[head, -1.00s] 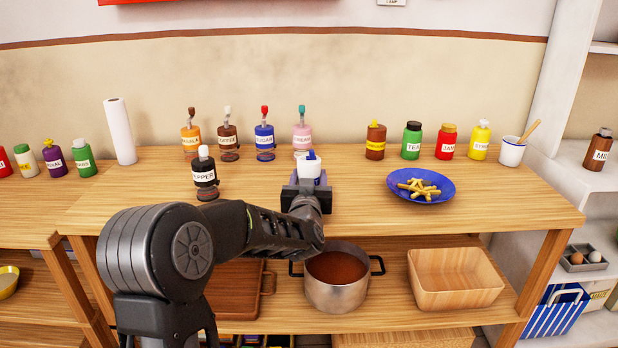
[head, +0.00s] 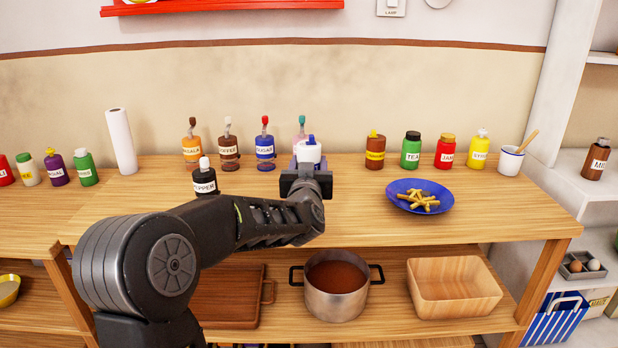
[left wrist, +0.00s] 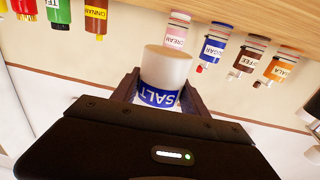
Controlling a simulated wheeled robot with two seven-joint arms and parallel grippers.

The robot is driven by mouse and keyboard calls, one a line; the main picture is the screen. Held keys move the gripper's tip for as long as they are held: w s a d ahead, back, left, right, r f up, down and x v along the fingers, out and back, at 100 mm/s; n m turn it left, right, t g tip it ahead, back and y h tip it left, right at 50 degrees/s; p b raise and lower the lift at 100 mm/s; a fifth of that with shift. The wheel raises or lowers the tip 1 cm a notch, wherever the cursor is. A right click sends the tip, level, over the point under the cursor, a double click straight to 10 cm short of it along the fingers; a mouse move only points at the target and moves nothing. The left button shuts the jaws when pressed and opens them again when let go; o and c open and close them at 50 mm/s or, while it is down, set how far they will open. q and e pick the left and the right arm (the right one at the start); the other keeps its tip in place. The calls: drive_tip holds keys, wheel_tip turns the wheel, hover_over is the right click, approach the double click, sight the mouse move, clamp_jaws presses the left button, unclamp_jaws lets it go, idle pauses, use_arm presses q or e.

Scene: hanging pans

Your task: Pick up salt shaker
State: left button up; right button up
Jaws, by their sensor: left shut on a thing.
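The salt shaker (head: 309,153) is white with a blue top, and stands between the fingers of my left gripper (head: 306,170). In the left wrist view the salt shaker (left wrist: 163,75) shows its white base and a blue label reading SALT, upside down in that picture. My left gripper (left wrist: 160,90) is shut on it and holds it upright above the table. The gripper hides the lower part of the shaker in the head view. My right gripper is not in view.
A black pepper shaker (head: 205,181) stands left of my gripper. Several dispensers, such as the sugar one (head: 265,150), line the back. A blue plate of fries (head: 397,186) is at right. A pot (head: 336,302) and wooden bin (head: 454,311) are on the lower shelf.

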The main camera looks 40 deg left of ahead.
sight(308, 156)
use_arm(q)
wheel_tip(308, 156, up, 3)
drive_tip(key=shift+r+p, duration=0.15)
drive_tip(key=shift+p, duration=0.15)
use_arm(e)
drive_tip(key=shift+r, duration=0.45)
